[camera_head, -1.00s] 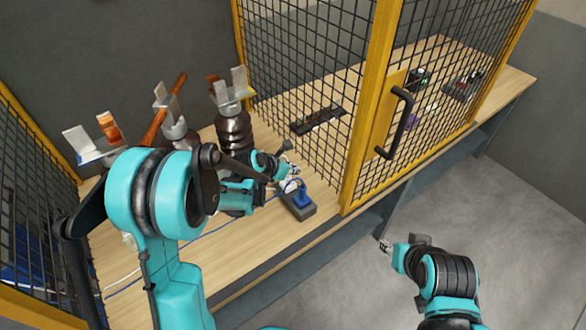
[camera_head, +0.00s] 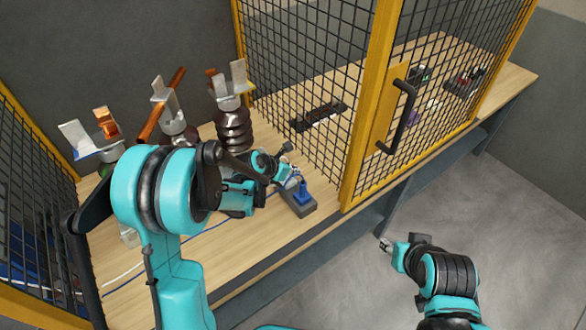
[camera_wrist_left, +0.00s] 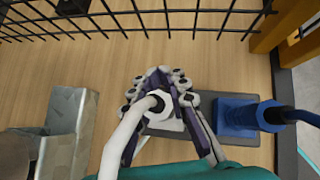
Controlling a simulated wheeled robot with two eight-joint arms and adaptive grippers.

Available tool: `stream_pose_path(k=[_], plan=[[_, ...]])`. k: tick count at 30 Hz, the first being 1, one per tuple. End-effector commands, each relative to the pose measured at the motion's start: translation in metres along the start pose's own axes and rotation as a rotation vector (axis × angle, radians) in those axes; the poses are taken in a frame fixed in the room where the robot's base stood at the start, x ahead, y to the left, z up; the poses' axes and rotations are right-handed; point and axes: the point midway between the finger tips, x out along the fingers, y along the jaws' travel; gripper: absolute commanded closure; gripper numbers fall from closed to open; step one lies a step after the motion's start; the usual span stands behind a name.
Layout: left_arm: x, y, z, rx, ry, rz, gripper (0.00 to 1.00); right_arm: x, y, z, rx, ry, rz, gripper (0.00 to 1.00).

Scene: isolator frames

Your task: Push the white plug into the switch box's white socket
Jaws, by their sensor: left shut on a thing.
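My left gripper (camera_wrist_left: 160,88) is shut on the white plug (camera_wrist_left: 158,102), whose white cable (camera_wrist_left: 120,150) curves down to the lower left in the left wrist view. The plug is over the left part of the grey switch box (camera_wrist_left: 236,141). In the head view the left gripper (camera_head: 290,174) is at the far end of the box (camera_head: 304,212). The white socket is hidden under the gripper and plug, so I cannot tell how deep the plug is. A blue plug (camera_wrist_left: 238,115) stands in the box beside it. My right gripper (camera_head: 386,245) is over the floor, away from the bench; its jaws are too small to read.
Brown ribbed insulators (camera_head: 233,128) with metal clamps stand behind my left arm. A yellow-framed mesh screen (camera_head: 366,110) with a black handle (camera_head: 403,115) rises right of the box. A dark strip (camera_head: 318,116) lies behind the mesh. The bench (camera_head: 260,228) in front is mostly clear.

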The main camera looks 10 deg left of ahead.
Motion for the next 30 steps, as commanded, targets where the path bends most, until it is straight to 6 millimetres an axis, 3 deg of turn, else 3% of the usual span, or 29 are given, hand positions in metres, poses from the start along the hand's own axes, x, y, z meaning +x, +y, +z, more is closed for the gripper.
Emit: stream_pose_path(k=[3,4,7,20,23,30], plan=[[0.002,0.000,-0.003,0.000,0.000,0.000,1.00,0.001,0.000,0.001,0.000,0.000,0.000,0.60],[0.002,0.000,-0.003,0.000,0.000,0.000,0.84,0.001,0.000,0.001,0.000,0.000,0.000,0.60],[0.002,0.000,-0.002,0.000,0.000,0.000,0.60,0.001,0.000,0.000,0.000,0.000,0.000,0.60],[-0.003,0.000,-0.002,-0.001,0.000,0.001,0.60,0.001,0.000,0.001,0.000,0.000,0.000,0.60],[-0.015,0.001,-0.002,-0.001,0.000,0.001,0.60,0.001,0.000,0.000,0.000,0.000,0.000,0.60],[-0.064,0.000,-0.003,-0.002,0.001,0.002,0.60,0.001,0.000,0.001,0.000,0.000,0.000,0.60]])
